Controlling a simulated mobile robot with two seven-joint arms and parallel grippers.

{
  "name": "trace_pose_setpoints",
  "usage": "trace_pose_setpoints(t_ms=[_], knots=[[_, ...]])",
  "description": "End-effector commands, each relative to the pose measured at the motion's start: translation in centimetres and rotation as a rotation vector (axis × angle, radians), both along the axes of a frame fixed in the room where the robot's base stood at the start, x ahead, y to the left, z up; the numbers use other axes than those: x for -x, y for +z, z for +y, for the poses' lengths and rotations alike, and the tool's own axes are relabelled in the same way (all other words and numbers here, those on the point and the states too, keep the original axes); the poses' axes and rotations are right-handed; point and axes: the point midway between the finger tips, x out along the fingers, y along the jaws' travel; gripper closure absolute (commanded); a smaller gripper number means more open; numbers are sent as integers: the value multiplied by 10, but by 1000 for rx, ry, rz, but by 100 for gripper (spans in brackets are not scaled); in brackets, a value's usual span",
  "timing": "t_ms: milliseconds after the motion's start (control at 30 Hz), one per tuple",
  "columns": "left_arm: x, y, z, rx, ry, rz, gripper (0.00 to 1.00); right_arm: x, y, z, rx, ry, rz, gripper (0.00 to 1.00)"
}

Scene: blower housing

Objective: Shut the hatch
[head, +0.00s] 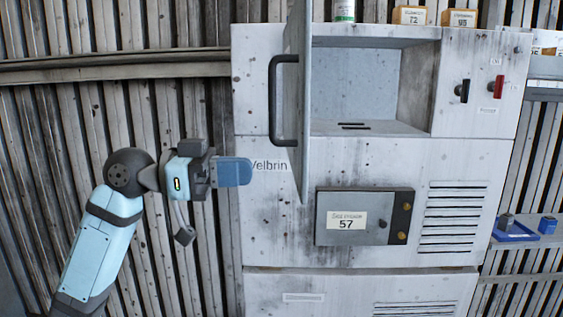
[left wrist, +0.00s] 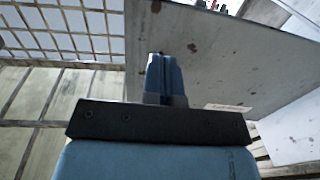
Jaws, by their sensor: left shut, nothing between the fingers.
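The hatch (head: 299,120) of the blower housing stands open, swung out toward me and seen nearly edge-on in the head view. A black bar handle (head: 275,100) is on its left face. The compartment (head: 355,80) behind it lies open to the right. My left gripper (head: 235,172) is shut and empty, left of the hatch and below the handle, apart from the handle. In the left wrist view, its closed blue fingers (left wrist: 166,78) show against a large spotted grey panel (left wrist: 215,55), which looks like the hatch; contact cannot be told. My right gripper is out of view.
The housing (head: 270,220) carries a small panel marked 57 (head: 350,238), black (head: 463,90) and red (head: 498,87) switches, and vents. Boxes (head: 410,15) and a can (head: 344,10) stand on top. A blue tray (head: 515,232) is at right. A rail (head: 115,66) crosses the left wall.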

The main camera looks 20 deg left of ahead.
Motion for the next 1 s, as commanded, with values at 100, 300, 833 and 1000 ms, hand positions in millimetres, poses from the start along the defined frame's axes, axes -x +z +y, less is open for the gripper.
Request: trace_pose_setpoints(t_ms=[100,300,833,1000], knots=[[-9,3,-24,2,-3,0,100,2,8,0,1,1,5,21],[-20,2,-50,2,-1,2,100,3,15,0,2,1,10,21],[-24,-1,-60,0,2,2,100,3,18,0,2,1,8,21],[-27,0,-62,1,6,2,100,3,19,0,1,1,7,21]])
